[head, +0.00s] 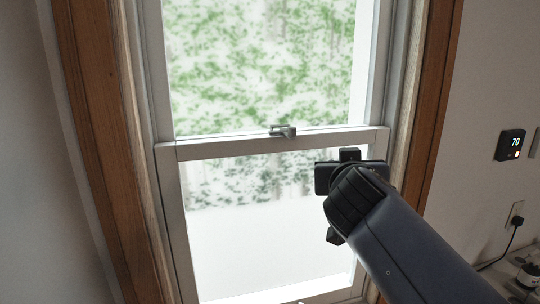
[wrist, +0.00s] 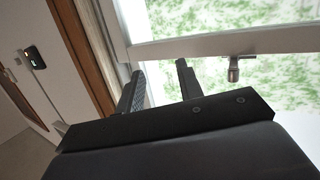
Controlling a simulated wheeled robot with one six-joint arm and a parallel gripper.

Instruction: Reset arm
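My gripper (wrist: 159,88) shows in the wrist view with its two dark fingers apart and nothing between them. In the head view my arm reaches in from the lower right. The wrist end is in front of the lower pane of the window (head: 275,144), and the fingers are mostly hidden behind it. The metal window latch (head: 283,131) sits on the meeting rail, up and to the left of my wrist. In the wrist view the latch (wrist: 234,67) is to the right of the fingers and apart from them.
A brown wooden frame (head: 98,150) borders the window. A thermostat (head: 511,145) reading 70 is on the right wall, above an outlet (head: 515,214) with a black plug and cord. Small items stand at the lower right edge. The space left of my arm is clear.

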